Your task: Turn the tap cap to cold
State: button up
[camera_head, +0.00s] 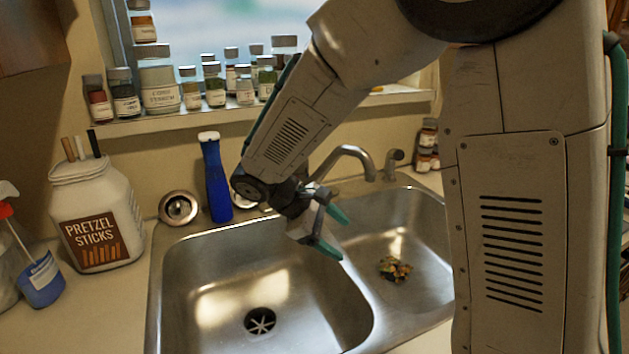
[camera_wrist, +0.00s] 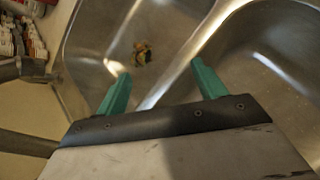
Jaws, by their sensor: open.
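The metal tap has a curved spout (camera_head: 352,152) that rises behind the sink. My gripper (camera_head: 333,232) is in front of the tap, above the divider between the two basins. Its two teal fingers are apart with nothing between them, and they also show in the wrist view (camera_wrist: 161,70). My wrist covers the base of the tap in the head view, and I cannot make out the tap cap or which way it is turned. Grey metal parts at the left edge of the wrist view (camera_wrist: 22,70) look like part of the tap. I see no contact with it.
The left basin (camera_head: 215,262) is empty, with a drain. The right basin (camera_head: 420,225) holds food scraps (camera_head: 395,269). A short metal fitting (camera_head: 393,160) stands right of the spout. A blue bottle (camera_head: 215,180), a pretzel jar (camera_head: 98,215) and sill jars (camera_head: 160,90) stand left and behind.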

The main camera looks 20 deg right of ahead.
jog(key=w+a+f+n+t+h, duration=0.2)
jog(key=w+n+t+h, duration=0.55)
jog(key=w, duration=1.25)
jog(key=w+a+r+n+t, duration=0.1)
jog(key=w+a+r+n, duration=0.1)
jog(key=w+r+n, duration=0.35)
jog(key=shift+h, duration=0.35)
jog(key=x, duration=0.8)
jog(key=shift+w+a+r, duration=0.15)
jog(key=shift+w+r, duration=0.1)
jog(key=shift+r, duration=0.05)
